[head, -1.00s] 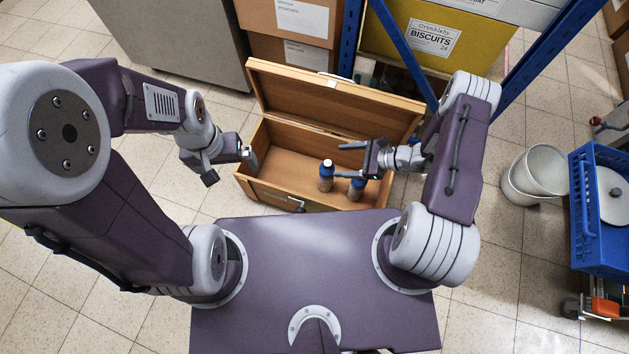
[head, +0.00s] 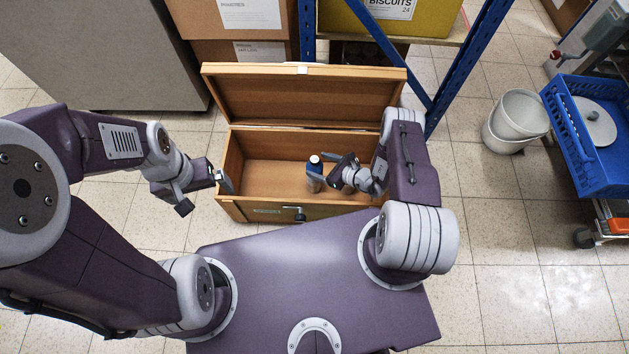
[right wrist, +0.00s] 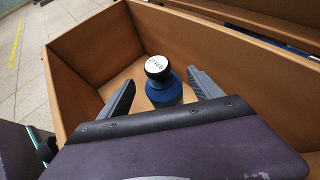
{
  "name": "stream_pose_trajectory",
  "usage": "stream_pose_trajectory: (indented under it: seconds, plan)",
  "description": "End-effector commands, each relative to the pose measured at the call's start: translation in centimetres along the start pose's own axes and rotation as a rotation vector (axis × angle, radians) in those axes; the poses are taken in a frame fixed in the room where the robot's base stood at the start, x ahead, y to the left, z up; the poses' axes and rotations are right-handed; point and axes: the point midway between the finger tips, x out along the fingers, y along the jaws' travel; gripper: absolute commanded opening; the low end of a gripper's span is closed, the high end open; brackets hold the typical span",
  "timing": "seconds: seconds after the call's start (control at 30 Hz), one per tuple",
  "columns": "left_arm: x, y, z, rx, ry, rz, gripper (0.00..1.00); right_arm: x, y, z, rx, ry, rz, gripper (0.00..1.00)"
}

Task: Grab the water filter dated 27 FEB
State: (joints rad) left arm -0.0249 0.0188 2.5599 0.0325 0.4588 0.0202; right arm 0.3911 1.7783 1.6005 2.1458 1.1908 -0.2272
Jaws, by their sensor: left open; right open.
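A water filter stands upright in the open wooden box, with a blue body and dark cap with a white top (head: 315,168). In the right wrist view the filter (right wrist: 163,88) stands between my right gripper's two fingers, with visible gaps on both sides. A second filter is not visible now, perhaps hidden behind the right gripper. My left gripper (head: 222,183) is open and empty at the box's left wall.
The wooden box (head: 262,213) has its lid (head: 300,98) raised at the back. Blue shelf posts and cartons stand behind it. White buckets (head: 519,115) and a blue crate (head: 590,160) are at the right. The floor between the box and buckets is clear.

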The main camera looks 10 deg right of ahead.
Motion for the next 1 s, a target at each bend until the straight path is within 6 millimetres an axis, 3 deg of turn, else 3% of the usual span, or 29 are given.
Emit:
stream_pose_trajectory:
  seconds: [0.03, 0.13, 0.4, 0.47, 0.67, 0.7, 1.0]
  plan:
    - [1.4, 0.0, 0.1, 0.0, 0.0, 0.0, 1.0, 1.4, 0.0, -0.4, -0.004, -0.002, 0.003, 0.74]
    - [1.9, 0.0, 0.2, 0.0, -0.001, 0.0, 1.0, 2.6, 0.0, -0.3, -0.002, -0.001, 0.002, 0.74]
    - [1.8, 0.0, 0.2, 0.0, 0.0, 0.0, 1.0, 3.0, -0.1, 0.1, 0.001, 0.0, 0.0, 0.74]
    - [1.8, 0.0, 0.2, 0.0, 0.0, 0.0, 1.0, 3.0, -0.1, 0.1, 0.001, 0.0, 0.0, 0.6]
    - [1.8, 0.0, 0.2, 0.0, 0.0, 0.0, 1.0, 2.9, -0.1, 0.0, 0.001, 0.001, 0.0, 0.05]
    - [1.8, 0.0, 0.2, 0.0, 0.0, 0.0, 1.0, 2.9, -0.1, 0.0, 0.001, 0.002, 0.0, 0.0]
    - [1.8, 0.0, 0.2, 0.0, 0.0, 0.0, 1.0, 2.9, 0.0, -0.1, 0.003, 0.005, 0.0, 0.0]
